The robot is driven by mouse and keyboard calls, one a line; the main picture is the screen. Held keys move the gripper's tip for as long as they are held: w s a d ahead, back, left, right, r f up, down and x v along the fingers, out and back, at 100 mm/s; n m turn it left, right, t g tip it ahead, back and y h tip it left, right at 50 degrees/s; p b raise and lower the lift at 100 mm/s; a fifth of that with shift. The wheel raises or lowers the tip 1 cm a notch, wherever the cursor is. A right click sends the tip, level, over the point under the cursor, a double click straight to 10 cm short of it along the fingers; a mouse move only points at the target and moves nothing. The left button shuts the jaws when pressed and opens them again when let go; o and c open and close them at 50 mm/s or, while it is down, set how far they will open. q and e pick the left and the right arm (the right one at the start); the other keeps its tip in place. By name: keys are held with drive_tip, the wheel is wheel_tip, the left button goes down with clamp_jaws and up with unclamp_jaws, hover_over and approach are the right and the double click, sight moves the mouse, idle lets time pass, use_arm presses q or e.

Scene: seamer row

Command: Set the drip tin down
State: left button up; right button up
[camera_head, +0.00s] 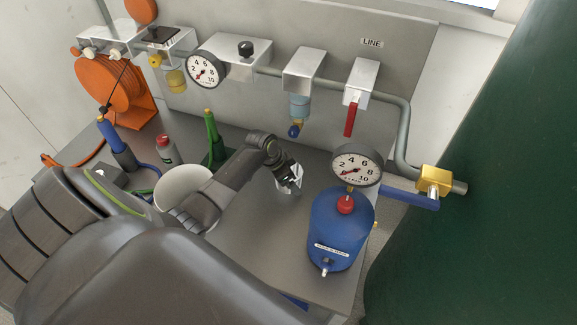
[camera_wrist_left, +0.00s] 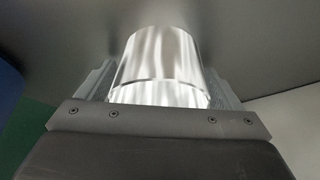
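The drip tin is a shiny silver cylinder (camera_wrist_left: 160,58), seen large in the left wrist view between two metal fingers. My left gripper (camera_head: 290,180) is shut on it, with a finger along each side. In the head view the gripper points down over the grey bench (camera_head: 262,225), left of the blue tank, and mostly hides the tin. I cannot tell whether the tin's bottom touches the bench. My right gripper is not in view.
A blue tank (camera_head: 338,230) with a gauge (camera_head: 357,165) and red knob stands close on the right. A white bucket (camera_head: 184,182), green-handled tool (camera_head: 213,135) and small bottle (camera_head: 166,150) stand left. A red-handled valve (camera_head: 351,118) hangs behind. Bare bench lies in front.

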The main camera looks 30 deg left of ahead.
use_arm(q)
drive_tip(key=shift+o, duration=0.5)
drive_tip(key=shift+r, duration=0.1)
drive_tip(key=shift+s+a+r, duration=0.15)
drive_tip(key=shift+r, duration=0.35)
drive_tip(key=v, duration=1.1)
drive_tip(key=shift+b, duration=0.3)
